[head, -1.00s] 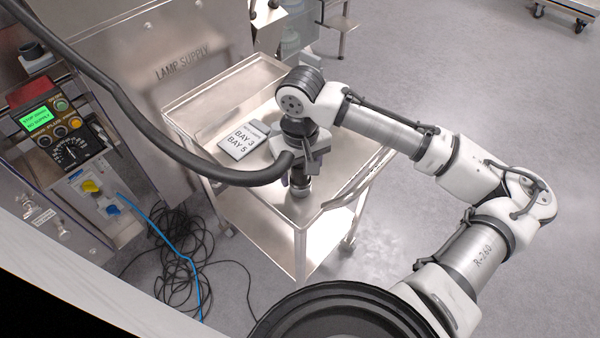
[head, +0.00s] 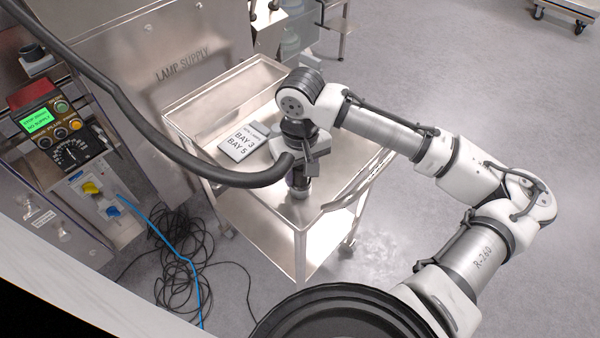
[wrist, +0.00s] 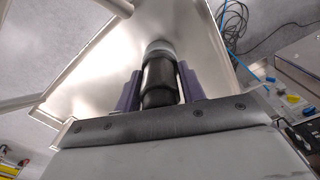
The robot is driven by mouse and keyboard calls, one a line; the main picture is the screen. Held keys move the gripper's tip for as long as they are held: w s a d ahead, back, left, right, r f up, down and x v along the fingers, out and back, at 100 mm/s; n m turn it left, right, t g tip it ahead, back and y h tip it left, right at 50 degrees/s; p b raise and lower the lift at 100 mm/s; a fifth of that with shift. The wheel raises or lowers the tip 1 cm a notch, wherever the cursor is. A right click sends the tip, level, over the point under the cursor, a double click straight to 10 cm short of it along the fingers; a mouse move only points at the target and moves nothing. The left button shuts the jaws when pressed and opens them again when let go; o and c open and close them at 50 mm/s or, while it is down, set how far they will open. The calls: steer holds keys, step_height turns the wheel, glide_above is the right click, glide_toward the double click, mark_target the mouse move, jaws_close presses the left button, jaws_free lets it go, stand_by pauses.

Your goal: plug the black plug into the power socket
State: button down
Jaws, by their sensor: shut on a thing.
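The black plug (wrist: 160,80) is a dark cylinder with a paler metallic end. In the wrist view it sits between the two purple fingers of my gripper (wrist: 160,88), which is shut on it. In the head view my gripper (head: 301,180) is above the cart, and the plug (head: 301,187) points downward, partly covered. A thick dark cable (head: 150,130) comes from the upper left to the side of my gripper. How it joins the plug is hidden. A round dark fitting (head: 33,52) is on the equipment at upper left. I cannot tell whether it is the power socket.
The metal cart (head: 198,165) stands below my gripper and carries a BAY 3 / BAY 5 sign (head: 243,142). At left are a control panel (head: 52,130) reading NO SUPPLY and a yellow connector (head: 92,188). Loose black cables (head: 180,262) lie on the floor.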

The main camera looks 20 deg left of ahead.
steer(key=shift+r+p, duration=1.25)
steer(key=shift+r, duration=0.25)
steer(key=shift+r, duration=0.1)
step_height(320, 180, up, 2)
steer(key=shift+p, duration=1.1)
steer(key=shift+s, duration=0.1)
